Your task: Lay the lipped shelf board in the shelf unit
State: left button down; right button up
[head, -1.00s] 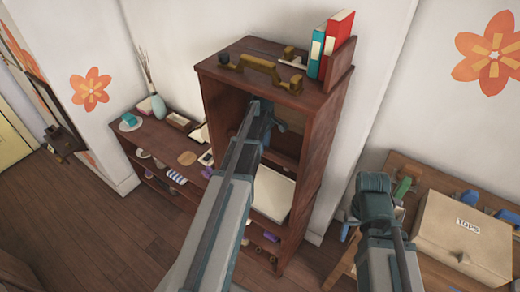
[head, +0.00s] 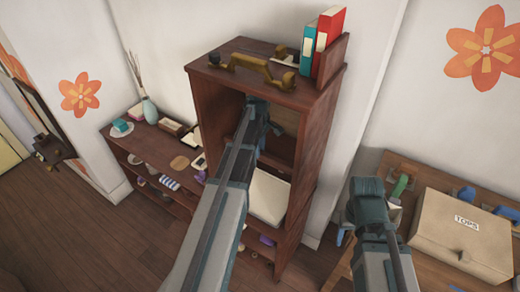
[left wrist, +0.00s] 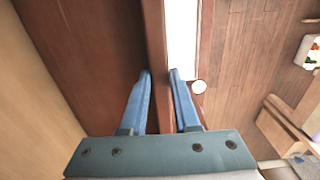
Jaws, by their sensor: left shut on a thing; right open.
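The shelf unit (head: 318,140) is a tall dark brown cabinet with an open front. My left gripper (head: 257,112) is inside its upper opening, behind my arm. In the left wrist view the left gripper (left wrist: 160,76) is shut on a narrow brown strip, which looks like the lip of the lipped shelf board (left wrist: 105,45). The broad reddish-brown face lies left of the strip. In the head view the board is mostly hidden by my arm, and I cannot tell whether it rests on supports. My right gripper (head: 367,188) is open, outside the unit at its right.
A pale box (head: 268,196) sits on a lower shelf. A low shelf (head: 150,160) is at left; a table with a "TOPS" box (head: 460,232) is at right.

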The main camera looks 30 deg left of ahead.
pick_arm(q)
jog(key=shift+f+b, duration=0.35)
jog(key=shift+b, duration=0.05)
jog(key=c, duration=0.6)
grip_release()
jog(key=shift+o, duration=0.2)
jog(key=shift+r, duration=0.15)
jog(key=shift+r+p, duration=0.5)
jog(key=shift+p, duration=0.2)
notch_tip(320, 180, up, 3)
jog(key=p, duration=0.3)
jog(key=shift+r, duration=0.1)
jog(key=s+d, duration=0.3)
jog(key=s, duration=0.4)
jog(key=s+d, duration=0.4)
jog(key=s, duration=0.3)
jog(key=shift+s+d+r+p, duration=0.15)
jog(key=shift+s+r+p, duration=0.05)
jog(key=shift+r+p, duration=0.1)
